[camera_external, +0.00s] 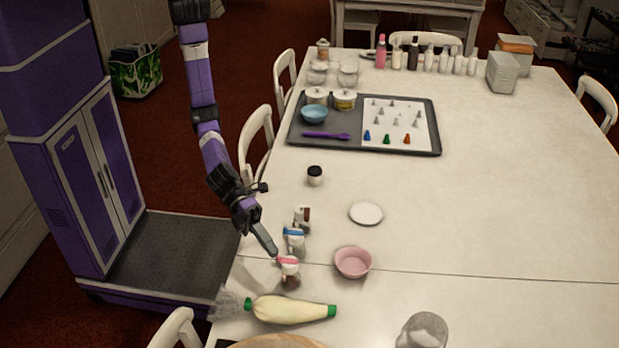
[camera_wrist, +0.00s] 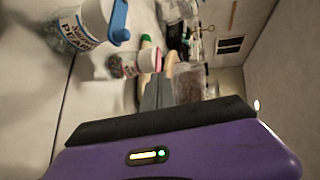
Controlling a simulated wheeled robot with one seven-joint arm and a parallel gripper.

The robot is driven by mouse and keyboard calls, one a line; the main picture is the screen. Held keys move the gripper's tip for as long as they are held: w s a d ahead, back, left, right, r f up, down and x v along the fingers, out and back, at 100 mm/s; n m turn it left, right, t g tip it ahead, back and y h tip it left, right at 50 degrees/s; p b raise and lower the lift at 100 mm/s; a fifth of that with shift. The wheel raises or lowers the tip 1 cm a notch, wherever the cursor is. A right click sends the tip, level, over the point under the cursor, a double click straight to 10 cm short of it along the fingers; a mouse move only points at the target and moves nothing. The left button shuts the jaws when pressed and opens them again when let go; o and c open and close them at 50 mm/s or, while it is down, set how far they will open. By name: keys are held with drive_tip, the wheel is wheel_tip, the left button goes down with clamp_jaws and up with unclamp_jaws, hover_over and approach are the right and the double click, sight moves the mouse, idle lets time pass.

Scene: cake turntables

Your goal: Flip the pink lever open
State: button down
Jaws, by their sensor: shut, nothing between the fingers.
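A small sprinkle jar (camera_external: 290,280) with a pink lever (camera_external: 288,260) on its top stands near the left edge of the table. In the wrist view the jar (camera_wrist: 123,67) shows sideways, with the pink lever (camera_wrist: 158,59) at its right end. I cannot tell whether the lever is flipped up or down. My gripper (camera_external: 273,250) is shut and empty, its tips just behind and left of the lever in the external view. In the wrist view the grey fingers (camera_wrist: 153,92) reach close to the lever. Whether they touch it is unclear.
A blue-lidded jar (camera_external: 295,243) and a brown-lidded jar (camera_external: 302,214) stand just behind. A pink bowl (camera_external: 353,263) is to the right. A piping bag (camera_external: 292,310) lies in front.

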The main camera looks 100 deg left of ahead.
drive_tip(key=shift+s+d+n+t+y+b, duration=0.15)
drive_tip(key=shift+n+t+y+b, duration=0.15)
drive_tip(key=shift+b, duration=0.45)
